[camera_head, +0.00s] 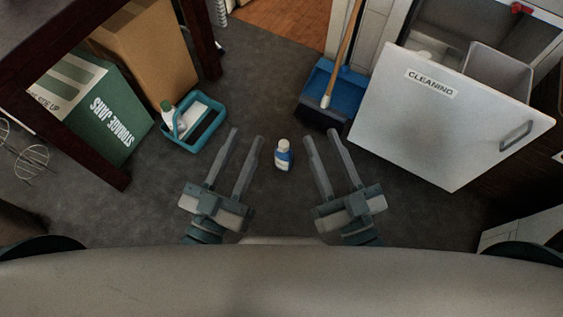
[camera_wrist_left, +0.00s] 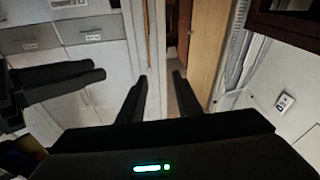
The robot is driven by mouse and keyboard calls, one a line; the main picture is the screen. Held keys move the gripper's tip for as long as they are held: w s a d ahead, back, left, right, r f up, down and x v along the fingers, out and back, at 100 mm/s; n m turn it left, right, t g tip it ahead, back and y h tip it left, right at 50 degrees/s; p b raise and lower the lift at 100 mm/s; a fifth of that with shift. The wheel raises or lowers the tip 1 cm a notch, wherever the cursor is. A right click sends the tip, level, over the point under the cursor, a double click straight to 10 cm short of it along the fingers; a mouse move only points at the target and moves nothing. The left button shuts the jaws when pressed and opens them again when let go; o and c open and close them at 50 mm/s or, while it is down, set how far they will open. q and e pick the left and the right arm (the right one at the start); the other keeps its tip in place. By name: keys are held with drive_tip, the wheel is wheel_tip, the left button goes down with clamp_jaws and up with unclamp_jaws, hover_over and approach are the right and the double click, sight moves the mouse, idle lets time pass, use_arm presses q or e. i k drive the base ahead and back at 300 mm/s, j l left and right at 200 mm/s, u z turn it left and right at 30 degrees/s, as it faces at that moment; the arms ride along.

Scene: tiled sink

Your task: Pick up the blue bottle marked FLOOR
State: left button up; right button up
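A small bottle (camera_head: 283,157) stands on the dark floor in the head view, with a pale cap and a blue and white body. Its lettering is too small to read. My left gripper (camera_head: 247,134) is open and empty, to the left of the bottle. My right gripper (camera_head: 320,135) is open and empty, to its right. Neither touches the bottle. The left wrist view shows my left gripper's spread fingers (camera_wrist_left: 159,78) with nothing between them, and the bottle is not visible there.
A blue caddy (camera_head: 211,127) holding a white-and-green bottle (camera_head: 167,115) sits left. Beyond are a green STORAGE JARS box (camera_head: 90,115) and dark table (camera_head: 105,172). A blue dustpan (camera_head: 346,92) with broom and an open white CLEANING door (camera_head: 440,120) stand right. Floor around the small bottle is clear.

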sight(283, 154)
drive_tip(key=i+j, duration=0.25)
drive_tip(key=j, duration=0.15)
drive_tip(key=i+j, duration=0.5)
drive_tip(key=j, duration=0.25)
drive_tip(key=z, duration=1.55)
